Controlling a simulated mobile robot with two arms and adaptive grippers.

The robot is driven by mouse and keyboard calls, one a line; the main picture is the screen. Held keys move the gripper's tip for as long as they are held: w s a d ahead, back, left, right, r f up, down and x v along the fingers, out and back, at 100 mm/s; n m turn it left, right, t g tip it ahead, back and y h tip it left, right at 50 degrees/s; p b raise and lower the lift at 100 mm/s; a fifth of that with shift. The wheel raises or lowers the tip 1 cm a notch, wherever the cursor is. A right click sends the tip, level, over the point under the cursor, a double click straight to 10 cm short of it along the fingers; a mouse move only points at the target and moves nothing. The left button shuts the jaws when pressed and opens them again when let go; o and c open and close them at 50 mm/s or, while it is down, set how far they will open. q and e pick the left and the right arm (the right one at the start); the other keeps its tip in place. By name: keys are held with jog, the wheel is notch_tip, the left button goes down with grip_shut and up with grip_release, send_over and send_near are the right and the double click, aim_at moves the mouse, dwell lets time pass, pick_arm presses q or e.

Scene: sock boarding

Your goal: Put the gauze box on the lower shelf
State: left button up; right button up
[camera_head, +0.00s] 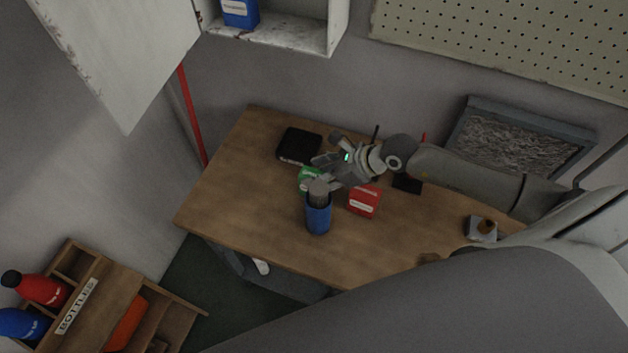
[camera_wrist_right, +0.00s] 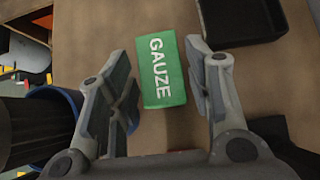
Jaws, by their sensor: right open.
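The gauze box, green with white GAUZE lettering, lies on the wooden table (camera_head: 262,210); the right wrist view shows it (camera_wrist_right: 162,70) between my open fingers, apart from both. In the head view only part of the gauze box (camera_head: 307,178) shows beside my right gripper (camera_head: 322,172). My right gripper is open and empty above the box, and also shows in the right wrist view (camera_wrist_right: 165,95). A wall cabinet (camera_head: 290,33) with an open door is at the top left; I cannot tell whether its visible ledge is the lower shelf. My left gripper is not in view.
A blue cup (camera_head: 318,218) with dark contents stands in front of the gauze box. A red box (camera_head: 363,201) sits to its right and a black tray (camera_head: 299,145) behind it. A blue container (camera_head: 240,12) stands in the cabinet. The table's left end is clear.

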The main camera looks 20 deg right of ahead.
jog(key=shift+x, duration=1.25)
jog(key=shift+c, duration=0.4)
jog(key=shift+r, duration=0.1)
jog(key=c, duration=0.8)
jog(key=shift+r, duration=0.1)
